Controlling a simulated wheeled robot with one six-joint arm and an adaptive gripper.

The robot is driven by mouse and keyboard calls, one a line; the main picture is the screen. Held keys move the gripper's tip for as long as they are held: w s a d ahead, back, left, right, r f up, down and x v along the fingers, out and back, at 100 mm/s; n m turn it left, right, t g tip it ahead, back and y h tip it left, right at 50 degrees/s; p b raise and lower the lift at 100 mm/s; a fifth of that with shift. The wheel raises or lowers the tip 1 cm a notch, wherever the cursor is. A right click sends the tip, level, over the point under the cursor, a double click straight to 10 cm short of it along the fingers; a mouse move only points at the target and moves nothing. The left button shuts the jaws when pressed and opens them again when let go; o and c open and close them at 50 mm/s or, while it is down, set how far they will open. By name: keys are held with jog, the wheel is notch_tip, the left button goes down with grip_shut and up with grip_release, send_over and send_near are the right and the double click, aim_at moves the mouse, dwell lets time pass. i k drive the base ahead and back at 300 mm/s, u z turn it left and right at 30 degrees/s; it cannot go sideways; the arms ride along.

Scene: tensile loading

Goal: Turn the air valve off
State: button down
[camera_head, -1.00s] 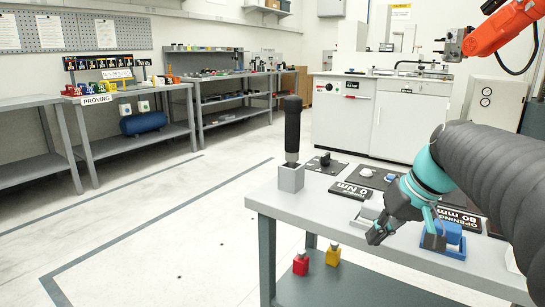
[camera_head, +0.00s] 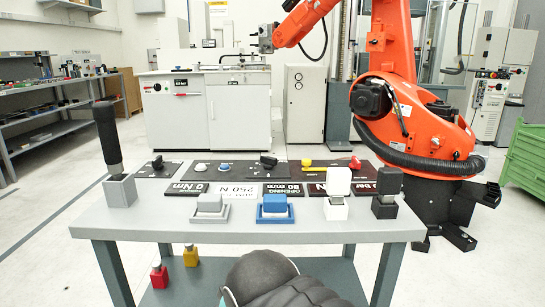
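On the dark panel row at the back of the grey table, a yellow lever (camera_head: 317,167) lies sideways with a yellow knob at its left end. It looks like a valve handle. A red knob (camera_head: 355,162) sits to its right, on the panel marked "bar". Which of the two is the air valve cannot be read here. My arm (camera_head: 270,278) shows only as a dark, ribbed link with a bit of teal at the bottom middle, in front of the table. My gripper is out of view.
A grey block (camera_head: 209,203), a blue block (camera_head: 275,204), a white box (camera_head: 337,207) and a dark box (camera_head: 386,190) stand along the table's front. A black-handled tool (camera_head: 107,135) stands upright at left. A large orange robot (camera_head: 400,110) stands behind at right.

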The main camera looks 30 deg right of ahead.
aim_at(355, 164)
jog(key=z, duration=2.55)
jog(key=k, duration=0.15)
jog(key=u, duration=0.6)
